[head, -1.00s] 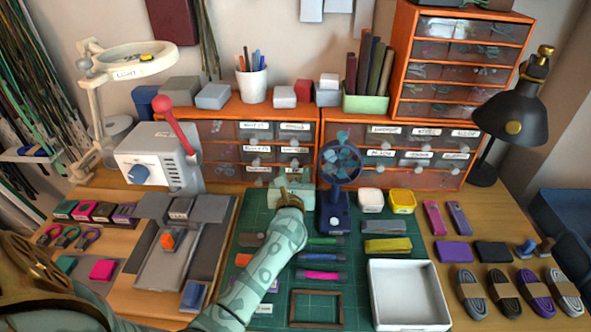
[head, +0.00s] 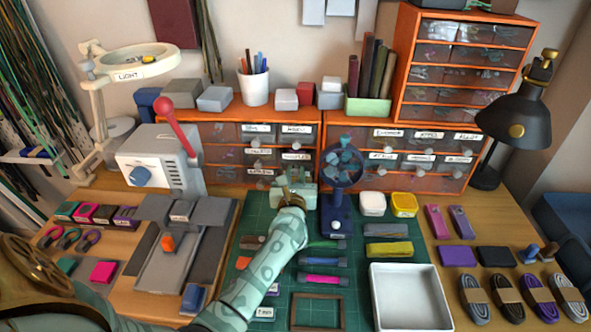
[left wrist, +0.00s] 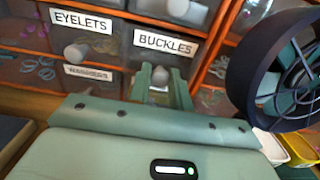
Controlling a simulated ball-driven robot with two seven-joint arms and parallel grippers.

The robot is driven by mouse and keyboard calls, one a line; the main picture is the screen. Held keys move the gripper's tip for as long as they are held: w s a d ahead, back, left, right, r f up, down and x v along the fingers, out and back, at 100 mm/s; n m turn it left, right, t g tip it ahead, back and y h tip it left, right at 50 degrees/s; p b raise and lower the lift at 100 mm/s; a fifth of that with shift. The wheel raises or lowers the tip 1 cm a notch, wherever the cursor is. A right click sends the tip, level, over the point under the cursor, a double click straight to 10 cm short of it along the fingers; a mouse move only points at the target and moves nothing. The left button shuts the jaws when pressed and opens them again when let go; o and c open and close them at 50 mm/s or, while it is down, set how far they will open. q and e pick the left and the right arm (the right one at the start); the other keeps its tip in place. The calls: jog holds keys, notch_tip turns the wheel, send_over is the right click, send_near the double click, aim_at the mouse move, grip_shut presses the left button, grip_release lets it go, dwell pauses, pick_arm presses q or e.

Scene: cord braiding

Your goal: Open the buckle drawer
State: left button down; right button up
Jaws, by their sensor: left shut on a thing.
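The buckle drawer, labelled BUCKLES (left wrist: 165,42), is in the small orange-framed drawer unit; its label also shows in the head view (head: 296,155). In the left wrist view its pale round knob (left wrist: 160,75) sits between the two green fingers of my left gripper (left wrist: 160,88). My left gripper, also in the head view (head: 291,186), is shut on this knob, low in front of the drawer unit. The drawer front looks about level with its neighbours; I cannot tell any small gap. My right gripper is not in view.
The EYELETS drawer (left wrist: 82,20) is directly left. A dark blue fan (head: 338,190) stands close to the right of my gripper. The green mat (head: 262,215) lies below, with a white tray (head: 408,325) at front right. A grey machine (head: 160,165) stands to the left.

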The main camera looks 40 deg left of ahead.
pick_arm(q)
jog(key=p+v, duration=0.1)
jog(key=v, duration=0.8)
jog(key=shift+s+p, duration=0.3)
jog(key=shift+s, duration=0.05)
jog(key=shift+d, duration=0.15)
jog(key=c, duration=1.3)
grip_release()
jog(key=p+v, duration=0.1)
jog(key=v, duration=1.1)
jog(key=shift+f, duration=0.1)
